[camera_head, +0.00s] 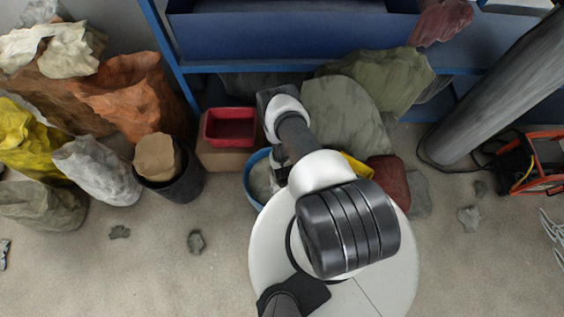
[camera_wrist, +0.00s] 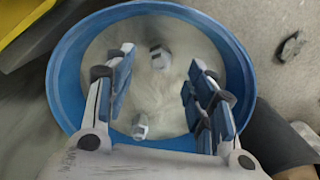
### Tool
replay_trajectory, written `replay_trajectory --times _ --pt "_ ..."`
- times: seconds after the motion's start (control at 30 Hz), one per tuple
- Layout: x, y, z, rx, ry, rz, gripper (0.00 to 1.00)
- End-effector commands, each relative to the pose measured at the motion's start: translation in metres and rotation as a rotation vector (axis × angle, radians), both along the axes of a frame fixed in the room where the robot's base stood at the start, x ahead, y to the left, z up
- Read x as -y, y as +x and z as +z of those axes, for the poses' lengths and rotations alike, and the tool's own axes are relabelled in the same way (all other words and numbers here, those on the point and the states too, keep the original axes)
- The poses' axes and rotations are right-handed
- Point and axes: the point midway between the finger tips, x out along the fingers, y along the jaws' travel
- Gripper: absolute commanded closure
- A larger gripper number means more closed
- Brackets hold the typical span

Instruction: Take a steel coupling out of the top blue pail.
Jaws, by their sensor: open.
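The blue pail (camera_head: 249,189) stands on the floor in the head view, partly hidden under my arm. In the wrist view the pail (camera_wrist: 69,98) fills most of the picture and holds a pale, whitish fill. One steel coupling (camera_wrist: 160,58) lies on the fill toward the far side. Another steel coupling (camera_wrist: 140,128) lies nearer, between my fingers and closer to the left one. My gripper (camera_wrist: 160,88) is open over the pail, with blue-padded fingers to the left and right and nothing between them touched. I cannot tell how high the fingertips are above the fill.
A red bin (camera_head: 231,127) on a brown box stands left of the pail. A black bucket (camera_head: 184,184) is further left. A yellow object (camera_head: 357,167) and filled sacks (camera_head: 345,112) are close on the right. A blue rack (camera_head: 290,38) stands behind. Open floor lies in front.

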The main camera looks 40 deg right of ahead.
Motion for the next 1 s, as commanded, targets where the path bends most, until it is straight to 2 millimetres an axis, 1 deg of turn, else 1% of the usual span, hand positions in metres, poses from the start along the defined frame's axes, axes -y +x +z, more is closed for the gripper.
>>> replay_trajectory --times 0.13,0.3,0.4,0.5,0.7,1.0 --pt "0.0 0.001 -0.011 0.001 0.0 0.0 0.5" --pt "0.0 0.001 -0.04 0.001 0.0 0.0 0.5" --pt "0.0 0.001 -0.051 0.0 0.0 0.0 0.5" --pt "0.0 0.001 -0.054 0.001 0.0 0.0 0.5" --pt "0.0 0.001 -0.053 0.001 0.0 0.0 0.5" --pt "0.0 0.001 -0.053 0.001 0.0 0.0 0.69"
